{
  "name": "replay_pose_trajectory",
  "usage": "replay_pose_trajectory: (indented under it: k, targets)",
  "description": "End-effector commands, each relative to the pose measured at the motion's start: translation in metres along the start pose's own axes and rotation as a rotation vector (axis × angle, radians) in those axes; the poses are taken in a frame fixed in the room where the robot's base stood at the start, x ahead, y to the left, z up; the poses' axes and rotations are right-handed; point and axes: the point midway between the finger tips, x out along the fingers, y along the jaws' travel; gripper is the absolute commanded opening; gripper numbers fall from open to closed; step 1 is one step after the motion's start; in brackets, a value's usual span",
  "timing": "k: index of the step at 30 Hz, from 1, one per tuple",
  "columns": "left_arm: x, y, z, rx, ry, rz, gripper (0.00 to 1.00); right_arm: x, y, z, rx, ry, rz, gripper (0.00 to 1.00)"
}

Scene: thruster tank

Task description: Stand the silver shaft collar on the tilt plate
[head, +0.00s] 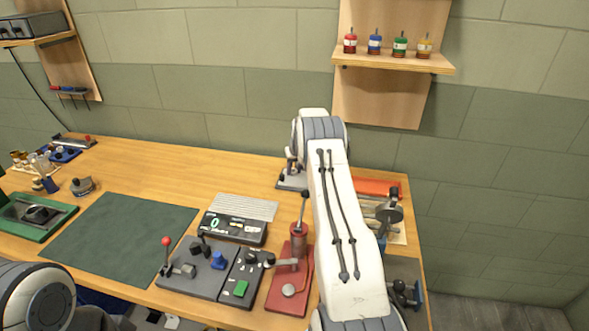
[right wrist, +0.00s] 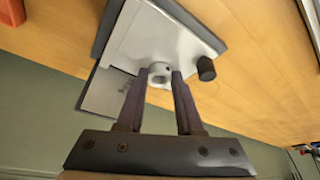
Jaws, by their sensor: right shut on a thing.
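The silver shaft collar (right wrist: 160,70) is a small pale ring between the fingertips of my right gripper (right wrist: 159,79) in the right wrist view. The gripper is shut on it. The tilt plate (right wrist: 150,38) is a light grey plate right behind the collar, with a dark knob (right wrist: 206,69) at one side. I cannot tell whether the collar touches the plate. In the head view my right gripper (head: 291,168) is small and partly hidden by my arm, over the tilt plate's device (head: 290,182) at the back of the bench. My left gripper is not in view.
A red lever press (head: 299,250), a control box (head: 205,270) and a digital readout (head: 234,228) stand in front of the device. A green mat (head: 120,238) lies clear at the left. An orange-red tray (head: 376,187) and a handwheel fixture (head: 389,213) are at the right.

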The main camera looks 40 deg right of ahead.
Motion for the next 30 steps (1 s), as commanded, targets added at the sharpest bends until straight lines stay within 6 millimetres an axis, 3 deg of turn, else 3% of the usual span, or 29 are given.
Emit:
replay_pose_trajectory:
  k: [3,4,6,19,23,30]
  targets:
    - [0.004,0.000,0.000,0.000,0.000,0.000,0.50,0.004,0.000,0.002,0.000,0.000,0.000,0.00]
    - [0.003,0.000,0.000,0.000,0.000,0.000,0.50,0.003,0.000,0.001,0.000,0.000,0.000,0.47]
    - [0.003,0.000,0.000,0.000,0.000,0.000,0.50,0.003,0.000,0.001,0.000,0.000,0.000,0.66]
    - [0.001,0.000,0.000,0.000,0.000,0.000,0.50,-0.006,0.000,-0.001,0.000,0.001,0.000,0.66]
    - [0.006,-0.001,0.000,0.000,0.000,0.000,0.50,-0.026,0.000,-0.001,0.000,0.003,0.001,0.66]
    - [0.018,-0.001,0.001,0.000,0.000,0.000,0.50,-0.077,0.000,-0.001,-0.001,0.004,0.001,0.66]
